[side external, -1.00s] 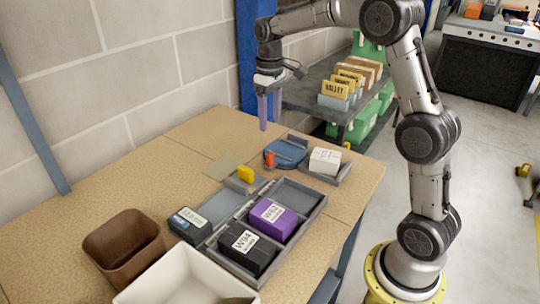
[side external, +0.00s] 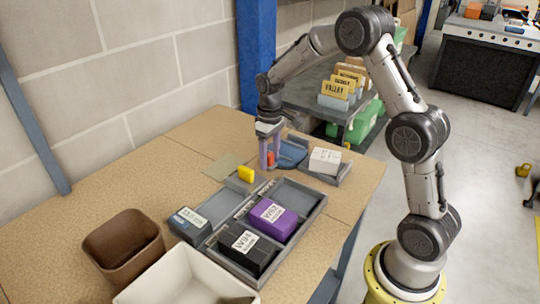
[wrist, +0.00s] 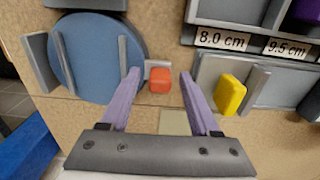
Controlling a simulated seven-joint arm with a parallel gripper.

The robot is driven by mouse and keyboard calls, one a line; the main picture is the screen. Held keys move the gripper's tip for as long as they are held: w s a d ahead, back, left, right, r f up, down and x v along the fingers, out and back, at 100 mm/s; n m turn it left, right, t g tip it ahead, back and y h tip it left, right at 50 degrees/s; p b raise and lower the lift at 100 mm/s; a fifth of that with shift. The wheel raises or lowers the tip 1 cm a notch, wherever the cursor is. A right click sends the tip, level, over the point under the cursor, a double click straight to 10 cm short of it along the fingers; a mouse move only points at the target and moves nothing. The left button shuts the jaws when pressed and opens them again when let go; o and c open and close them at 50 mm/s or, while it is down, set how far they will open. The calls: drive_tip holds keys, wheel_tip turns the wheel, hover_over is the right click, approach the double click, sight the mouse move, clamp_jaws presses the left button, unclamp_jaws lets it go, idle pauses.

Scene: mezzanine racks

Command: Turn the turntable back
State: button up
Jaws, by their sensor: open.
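The turntable is a round blue disc (side external: 291,150) near the back of the table. My gripper (side external: 270,164) is low over the table at the disc's left side. In the wrist view its purple fingers (wrist: 160,75) are apart, one on each side of the red block, with gaps showing. The left finger overlaps the disc's edge in view.
A yellow block (wrist: 230,95) stands close to the right finger. A grey divided tray (side external: 312,218) holds purple and black boxes. A white box (side external: 325,161) sits in a grey holder right of the disc. A brown bin (side external: 124,250) and white bin stand at the front.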

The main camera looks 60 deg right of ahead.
clamp_jaws()
idle(1.4)
